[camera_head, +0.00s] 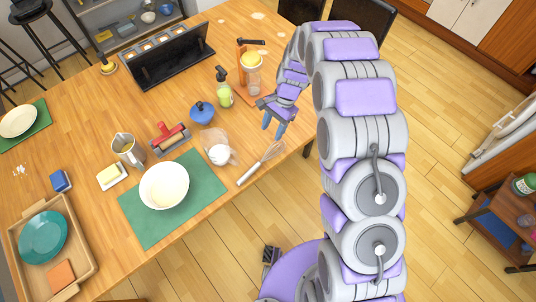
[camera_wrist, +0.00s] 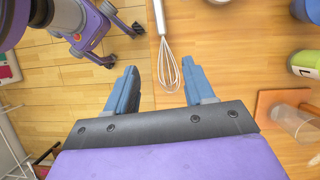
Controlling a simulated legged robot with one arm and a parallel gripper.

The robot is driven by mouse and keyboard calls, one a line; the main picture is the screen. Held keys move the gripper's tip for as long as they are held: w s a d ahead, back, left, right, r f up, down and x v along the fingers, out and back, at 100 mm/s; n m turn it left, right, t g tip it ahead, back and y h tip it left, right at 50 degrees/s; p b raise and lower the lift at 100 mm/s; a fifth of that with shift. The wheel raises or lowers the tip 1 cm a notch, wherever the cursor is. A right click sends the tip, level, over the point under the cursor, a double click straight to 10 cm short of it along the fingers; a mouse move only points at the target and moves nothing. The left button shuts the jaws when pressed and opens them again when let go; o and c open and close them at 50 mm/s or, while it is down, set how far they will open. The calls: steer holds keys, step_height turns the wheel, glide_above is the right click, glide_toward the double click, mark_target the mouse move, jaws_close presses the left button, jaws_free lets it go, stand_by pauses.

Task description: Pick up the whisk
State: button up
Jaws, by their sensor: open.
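The whisk (camera_head: 262,161) lies on the wooden table near its right edge, with its wire head toward my gripper and its pale handle toward the green mat. In the wrist view the whisk (camera_wrist: 168,62) points down the picture, with the tip of its wires between my fingers' line. My gripper (camera_head: 275,126) is above the table's right edge, just beyond the wire head. In the wrist view my gripper (camera_wrist: 159,82) is open, with a blue finger on each side of the wires and nothing held.
A white bowl (camera_head: 164,186) stands on the green mat (camera_head: 207,187). A green bottle (camera_head: 224,92) and an orange board (camera_wrist: 275,105) are near my gripper. Floor lies beyond the table edge.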

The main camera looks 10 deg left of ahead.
steer(key=a+f, duration=0.1)
steer(key=b, duration=0.3)
glide_toward(258, 163)
steer(key=x, duration=0.4)
steer(key=shift+f, duration=0.35)
steer(key=shift+s+a+f, duration=0.1)
steer(key=shift+a+f, duration=0.1)
steer(key=shift+f, duration=0.2)
steer(key=b+x, duration=0.1)
steer(key=x, duration=0.3)
steer(key=shift+s+d+f, duration=0.1)
steer(key=shift+s+f, duration=0.05)
steer(key=shift+c, duration=0.7)
jaws_close()
